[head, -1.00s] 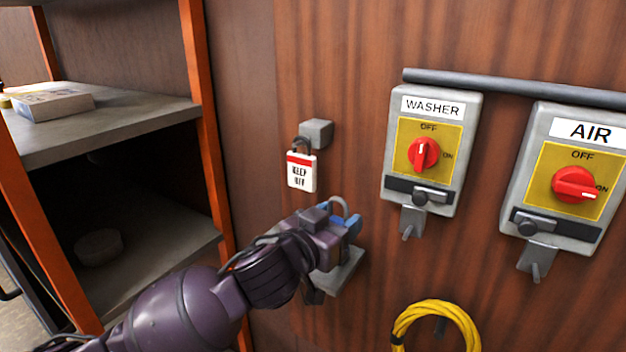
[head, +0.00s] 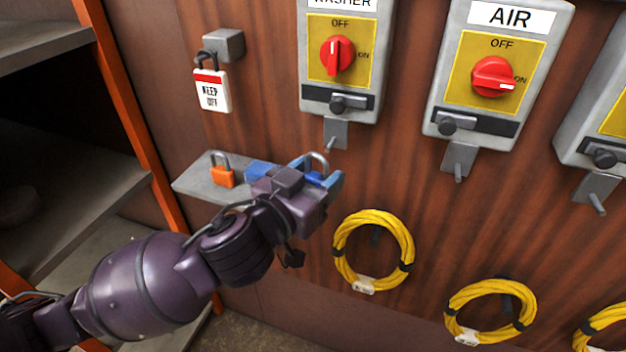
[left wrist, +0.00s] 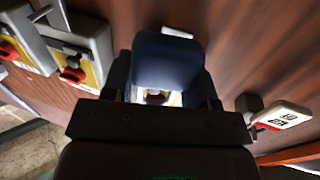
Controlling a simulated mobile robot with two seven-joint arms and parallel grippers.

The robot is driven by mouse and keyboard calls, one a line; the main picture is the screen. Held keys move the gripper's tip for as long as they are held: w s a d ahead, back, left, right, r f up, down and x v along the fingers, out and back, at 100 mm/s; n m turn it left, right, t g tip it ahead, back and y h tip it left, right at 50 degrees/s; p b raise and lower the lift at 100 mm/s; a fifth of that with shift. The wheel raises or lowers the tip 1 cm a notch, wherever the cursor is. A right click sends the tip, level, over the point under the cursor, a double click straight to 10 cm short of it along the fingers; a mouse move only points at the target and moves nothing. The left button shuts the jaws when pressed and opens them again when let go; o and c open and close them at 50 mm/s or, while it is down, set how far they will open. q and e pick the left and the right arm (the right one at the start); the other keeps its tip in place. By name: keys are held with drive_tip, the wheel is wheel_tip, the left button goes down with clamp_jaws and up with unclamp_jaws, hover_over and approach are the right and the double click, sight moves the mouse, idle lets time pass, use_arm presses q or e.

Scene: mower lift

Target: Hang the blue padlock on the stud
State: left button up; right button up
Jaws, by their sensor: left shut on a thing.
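My left gripper (head: 318,182) is shut on the blue padlock (head: 314,178), its grey shackle standing up above the fingers. In the left wrist view a dark blue block (left wrist: 168,62), which looks like the padlock body, sits between the fingers. The padlock is just below the WASHER switch box (head: 340,60). A grey bracket with a short stud (head: 332,141) hangs under that box, slightly above the shackle in the picture. The shackle looks apart from the stud; the depth between them is hard to tell. My right gripper is out of view.
A grey ledge (head: 196,184) carries an orange padlock (head: 223,177). Yellow cable coils (head: 374,250) hang below. An orange-framed shelf (head: 140,110) stands left.

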use_arm(q)
drive_tip(key=w+d+f+b, duration=0.1)
drive_tip(key=w+b, duration=0.1)
drive_tip(key=w, duration=0.4)
drive_tip(key=shift+d, duration=0.35)
idle(0.7)
drive_tip(key=shift+f, duration=0.15)
idle(0.4)
